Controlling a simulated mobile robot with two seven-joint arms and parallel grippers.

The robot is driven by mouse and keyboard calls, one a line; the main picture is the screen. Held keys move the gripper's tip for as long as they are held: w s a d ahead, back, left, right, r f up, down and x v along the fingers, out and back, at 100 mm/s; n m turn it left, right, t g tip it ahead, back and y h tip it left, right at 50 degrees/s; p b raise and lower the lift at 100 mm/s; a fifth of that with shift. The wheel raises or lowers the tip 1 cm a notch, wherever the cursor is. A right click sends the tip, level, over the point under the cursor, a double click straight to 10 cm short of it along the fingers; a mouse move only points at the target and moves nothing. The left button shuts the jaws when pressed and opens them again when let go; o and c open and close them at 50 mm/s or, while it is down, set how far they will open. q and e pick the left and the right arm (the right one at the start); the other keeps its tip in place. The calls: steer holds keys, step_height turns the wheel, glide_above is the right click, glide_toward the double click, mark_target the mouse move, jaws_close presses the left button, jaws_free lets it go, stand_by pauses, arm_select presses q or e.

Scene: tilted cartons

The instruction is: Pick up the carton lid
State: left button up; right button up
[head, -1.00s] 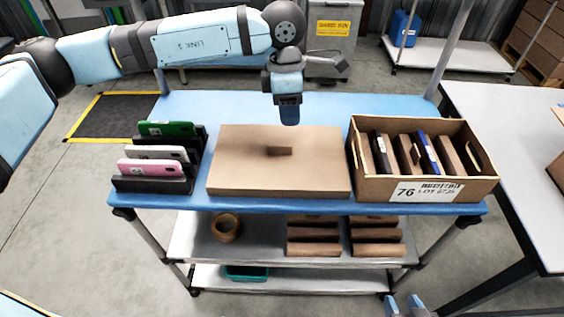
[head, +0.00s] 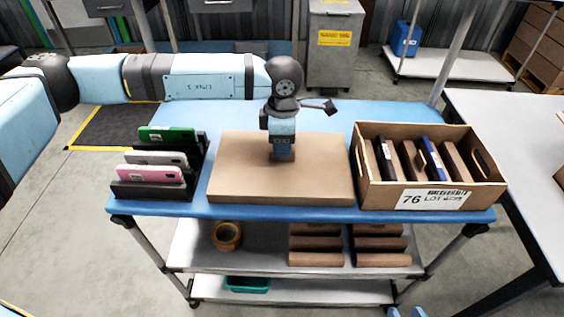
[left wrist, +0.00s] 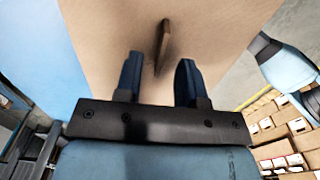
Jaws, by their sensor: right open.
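The carton lid (head: 235,176) is a flat brown cardboard rectangle on the blue top of the cart. Its upright tab handle shows in the left wrist view (left wrist: 165,38); in the head view my left gripper hides it. My left gripper (head: 283,156) points down over the middle of the lid. In the left wrist view the fingers (left wrist: 160,68) are open, with a gap on both sides of the tab, which stands between and just beyond their tips. Only the tip of my right gripper (head: 406,312) shows at the bottom edge of the head view; it is open.
An open carton (head: 385,192) labelled 76, holding several upright items, stands close to the lid's right. A dark rack (head: 150,191) with green, white and pink phones stands left. Brown pieces and a round container (head: 227,236) lie on the shelf below.

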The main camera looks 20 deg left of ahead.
mark_target(282, 161)
arm_select(q)
step_height(282, 161, down, 4)
steer(key=shift+s+r, duration=0.1)
steer(key=shift+r, duration=0.15)
jaws_close()
steer(key=shift+r, duration=0.1)
